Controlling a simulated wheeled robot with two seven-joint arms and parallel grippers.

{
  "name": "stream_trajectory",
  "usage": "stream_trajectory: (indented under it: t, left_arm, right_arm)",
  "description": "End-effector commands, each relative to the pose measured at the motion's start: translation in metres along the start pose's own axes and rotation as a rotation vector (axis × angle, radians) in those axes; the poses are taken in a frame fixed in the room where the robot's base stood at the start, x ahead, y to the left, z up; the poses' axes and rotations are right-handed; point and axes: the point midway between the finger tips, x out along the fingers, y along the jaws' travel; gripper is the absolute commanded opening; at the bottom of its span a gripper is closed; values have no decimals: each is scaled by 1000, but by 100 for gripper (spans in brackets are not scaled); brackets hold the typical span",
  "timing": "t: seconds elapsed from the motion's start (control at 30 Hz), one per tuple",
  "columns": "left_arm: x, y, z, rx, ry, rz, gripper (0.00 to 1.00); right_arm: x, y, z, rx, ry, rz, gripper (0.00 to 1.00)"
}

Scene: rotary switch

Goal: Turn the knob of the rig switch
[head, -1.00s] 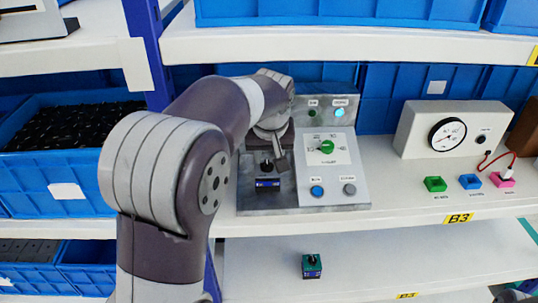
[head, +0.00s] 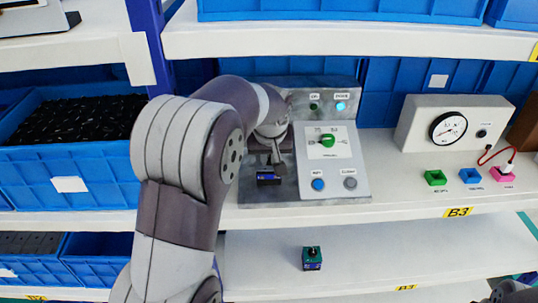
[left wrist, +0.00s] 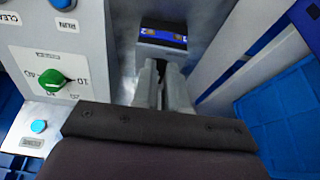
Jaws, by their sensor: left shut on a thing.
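The rig (head: 347,196) is a grey metal panel on the middle shelf. A green knob (head: 327,140) sits on its white dial plate; it also shows in the left wrist view (left wrist: 52,80). A small dark switch block with a blue front (head: 268,179) stands on the left of the rig's base, and shows beyond my fingertips in the left wrist view (left wrist: 163,38). My left gripper (head: 277,160) is directly above this block, its fingers (left wrist: 160,82) pointing down and close together, shut on the block's top knob, which they hide. My right gripper is not in view.
A gauge box (head: 455,125) stands to the right, with a green (head: 435,178), a blue (head: 470,176) and a pink holder (head: 502,174) before it. A teal-topped switch block (head: 312,258) lies on the lower shelf. Blue bins (head: 65,178) stand at left.

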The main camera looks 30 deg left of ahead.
Motion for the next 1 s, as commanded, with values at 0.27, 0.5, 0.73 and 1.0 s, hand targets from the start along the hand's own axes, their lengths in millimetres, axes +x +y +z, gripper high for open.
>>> stream_trajectory:
  t: [0.27, 0.5, 0.73, 1.0]
  left_arm:
    - [-2, -3, -1, 78, 1, 33, 0]
    - [-2, -9, -3, 245, 2, 103, 0]
    - [2, -14, -4, 425, 3, 178, 0]
    - [3, -18, -7, 601, 6, 250, 0]
  right_arm:
    - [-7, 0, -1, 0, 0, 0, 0]
    - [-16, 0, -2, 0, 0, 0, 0]
    - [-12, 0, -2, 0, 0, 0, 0]
    - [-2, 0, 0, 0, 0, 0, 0]
